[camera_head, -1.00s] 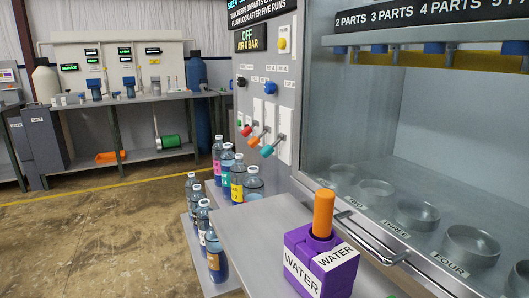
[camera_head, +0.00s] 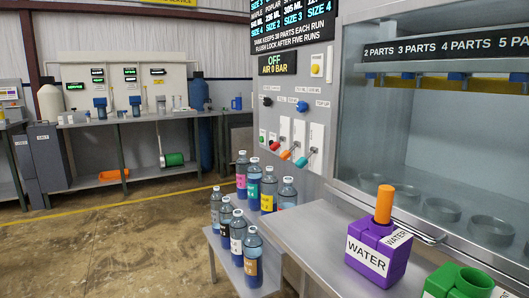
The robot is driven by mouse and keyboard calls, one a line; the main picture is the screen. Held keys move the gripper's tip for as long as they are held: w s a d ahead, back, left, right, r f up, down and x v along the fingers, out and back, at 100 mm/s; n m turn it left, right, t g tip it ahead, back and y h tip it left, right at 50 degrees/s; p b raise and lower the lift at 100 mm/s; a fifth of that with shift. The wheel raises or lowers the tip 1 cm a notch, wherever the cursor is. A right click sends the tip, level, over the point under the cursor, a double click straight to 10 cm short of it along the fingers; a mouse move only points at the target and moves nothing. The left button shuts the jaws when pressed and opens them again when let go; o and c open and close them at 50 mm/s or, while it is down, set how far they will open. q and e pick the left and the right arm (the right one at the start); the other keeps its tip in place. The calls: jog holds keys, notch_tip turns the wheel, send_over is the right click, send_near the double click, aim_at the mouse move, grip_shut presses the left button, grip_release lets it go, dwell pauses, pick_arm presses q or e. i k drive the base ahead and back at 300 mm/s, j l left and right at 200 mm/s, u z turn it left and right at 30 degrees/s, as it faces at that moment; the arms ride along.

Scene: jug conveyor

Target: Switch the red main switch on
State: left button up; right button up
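The grey control panel (camera_head: 290,85) stands right of the middle of the head view. A small red-tipped lever (camera_head: 274,145) sits low on its left part, beside an orange-tipped lever (camera_head: 285,154) and a teal-tipped lever (camera_head: 301,161). I cannot tell for sure whether the red lever is the main switch, as its label is too small to read. The panel display (camera_head: 278,64) reads "OFF" and "AIR 0 BAR". Neither of my grippers is in view.
The panel also has a black knob (camera_head: 267,101), a blue knob (camera_head: 302,106) and a yellow button (camera_head: 315,69). Several labelled bottles (camera_head: 237,238) stand below it. A purple WATER jug (camera_head: 378,250) and a green container (camera_head: 459,281) stand at front right. Open floor (camera_head: 120,245) lies left.

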aim_at(276, 145)
jog(key=i+j+z, duration=0.1)
jog(key=i+j, duration=0.3)
jog(key=i+j+z, duration=0.15)
jog(key=i+j, duration=0.2)
jog(key=i+j+z, duration=0.1)
jog(key=i+j, duration=0.3)
jog(key=j, duration=0.15)
jog(key=i+j+z, duration=0.15)
jog(key=i+j, duration=0.15)
jog(key=j, duration=0.2)
jog(key=i+j+z, duration=0.1)
jog(key=i+j, duration=0.25)
jog(key=j, duration=0.15)
jog(key=i+j+z, duration=0.1)
jog(key=i+j, duration=0.15)
jog(key=j, duration=0.35)
jog(key=i+j+z, duration=0.15)
jog(key=i+j, duration=0.15)
jog(key=j, duration=0.25)
jog(key=i+j+z, duration=0.1)
jog(key=i+j, duration=0.15)
jog(key=j, duration=0.35)
